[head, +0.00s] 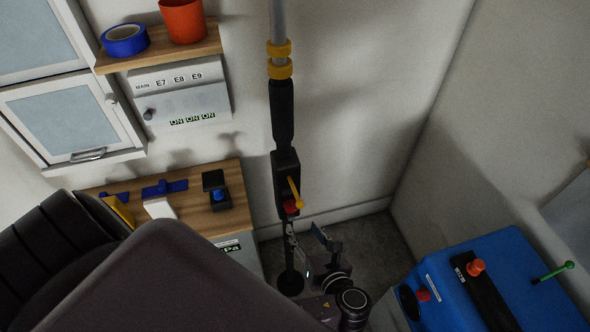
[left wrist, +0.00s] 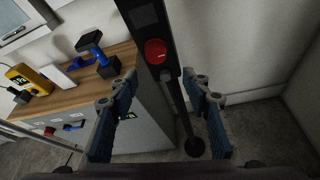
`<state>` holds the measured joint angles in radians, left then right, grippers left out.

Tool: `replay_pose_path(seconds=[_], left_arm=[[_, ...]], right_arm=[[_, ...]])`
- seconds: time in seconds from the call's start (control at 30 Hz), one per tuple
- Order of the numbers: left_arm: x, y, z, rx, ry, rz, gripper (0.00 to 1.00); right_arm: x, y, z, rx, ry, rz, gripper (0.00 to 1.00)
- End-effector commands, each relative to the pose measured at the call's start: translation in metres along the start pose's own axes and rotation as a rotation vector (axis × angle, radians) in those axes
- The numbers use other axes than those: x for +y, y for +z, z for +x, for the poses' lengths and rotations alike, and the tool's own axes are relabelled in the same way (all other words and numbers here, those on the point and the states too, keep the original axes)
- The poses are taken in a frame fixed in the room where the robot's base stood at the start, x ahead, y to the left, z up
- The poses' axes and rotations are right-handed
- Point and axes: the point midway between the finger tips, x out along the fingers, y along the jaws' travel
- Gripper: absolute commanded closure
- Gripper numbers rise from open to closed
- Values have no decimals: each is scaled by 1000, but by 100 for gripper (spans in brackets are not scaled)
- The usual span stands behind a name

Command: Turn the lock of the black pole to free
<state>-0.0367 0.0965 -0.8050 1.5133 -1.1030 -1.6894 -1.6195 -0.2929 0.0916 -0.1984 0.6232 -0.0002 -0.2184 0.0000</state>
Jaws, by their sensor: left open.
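The black pole (head: 283,110) stands upright near the wall, with a black box-like housing (head: 284,163) on its lower half. A yellow lever (head: 295,190) and a red knob (head: 291,207) are on the housing. In the left wrist view the red knob (left wrist: 156,51) faces me, beyond the fingertips, on the pole's housing (left wrist: 148,18). I cannot make out the yellow lever there. My left gripper (head: 307,240) is open and empty, just below the red knob. In the left wrist view its fingers (left wrist: 157,95) stand apart, on either side of the pole's line. My right gripper is not in view.
A wooden-topped cabinet (head: 215,222) with blue tools stands left of the pole. A shelf (head: 165,48) and a switch panel (head: 180,92) are on the wall above. A blue machine (head: 450,295) is at lower right. Bare floor (head: 365,240) lies right of the pole.

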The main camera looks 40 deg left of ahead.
Motion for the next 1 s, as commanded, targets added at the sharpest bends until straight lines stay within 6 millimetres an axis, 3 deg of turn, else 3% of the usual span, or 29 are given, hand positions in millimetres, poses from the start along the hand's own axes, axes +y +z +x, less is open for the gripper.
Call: replay_pose_path(seconds=[0.1,0.37,0.6,0.93,1.0], left_arm=[[4,13,1,-22,13,17,56],[4,15,41,-23,14,16,56],[4,13,69,-19,12,16,56],[4,12,73,-17,11,14,56],[4,12,73,-17,11,14,64]], right_arm=[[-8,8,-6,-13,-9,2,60],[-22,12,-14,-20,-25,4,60],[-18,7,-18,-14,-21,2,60],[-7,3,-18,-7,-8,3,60],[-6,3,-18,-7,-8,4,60]])
